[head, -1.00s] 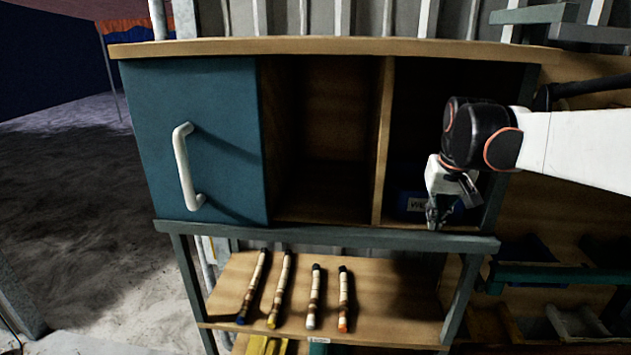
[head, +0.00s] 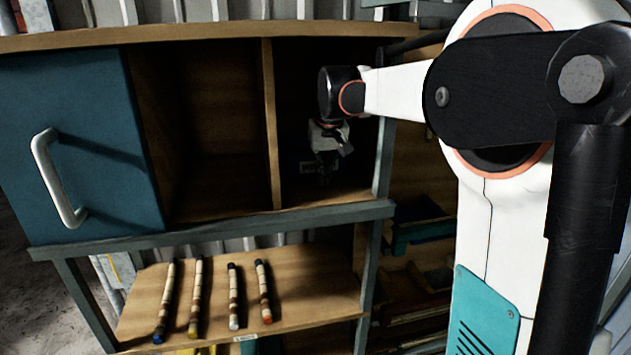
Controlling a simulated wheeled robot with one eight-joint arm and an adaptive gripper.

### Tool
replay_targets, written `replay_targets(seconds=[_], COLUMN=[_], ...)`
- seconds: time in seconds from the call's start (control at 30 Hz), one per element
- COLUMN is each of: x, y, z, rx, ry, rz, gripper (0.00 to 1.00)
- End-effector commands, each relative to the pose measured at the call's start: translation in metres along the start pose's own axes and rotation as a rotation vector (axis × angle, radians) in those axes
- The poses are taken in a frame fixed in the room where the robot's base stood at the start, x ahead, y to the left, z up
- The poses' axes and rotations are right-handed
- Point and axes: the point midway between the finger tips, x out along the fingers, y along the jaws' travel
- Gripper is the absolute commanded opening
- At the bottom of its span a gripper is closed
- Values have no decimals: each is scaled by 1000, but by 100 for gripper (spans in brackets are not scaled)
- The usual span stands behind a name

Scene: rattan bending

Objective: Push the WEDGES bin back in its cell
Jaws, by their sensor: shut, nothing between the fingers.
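The WEDGES bin (head: 307,168) is a dark shape deep in the right-hand cell of the cabinet. Only a dim patch of its label shows, left of my gripper, and the shade hides its outline. My gripper (head: 324,178) is shut and empty, reaching into this cell with its fingers pointing down at the bin's front. I cannot tell whether the fingers touch the bin. The cell (head: 345,192) has a wooden divider (head: 271,125) on its left and a grey-blue post on its right.
The middle cell (head: 210,150) is empty. A teal door (head: 85,150) with a white handle covers the left part. Several banded rods (head: 233,295) lie on the wooden shelf (head: 300,310) below. Shelves with trays (head: 425,235) stand at right, close to my arm.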

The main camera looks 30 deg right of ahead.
Motion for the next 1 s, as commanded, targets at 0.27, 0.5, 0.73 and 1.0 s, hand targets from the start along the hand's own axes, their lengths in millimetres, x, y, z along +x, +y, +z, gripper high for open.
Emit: replay_targets(seconds=[0.27,0.5,0.73,1.0], x=[2,2,0,-12], y=[0,0,0,0], z=[-7,-7,-2,36], rx=[0,0,0,0], ry=[0,0,0,0], rz=[0,0,0,0], gripper=[0,0,0,0])
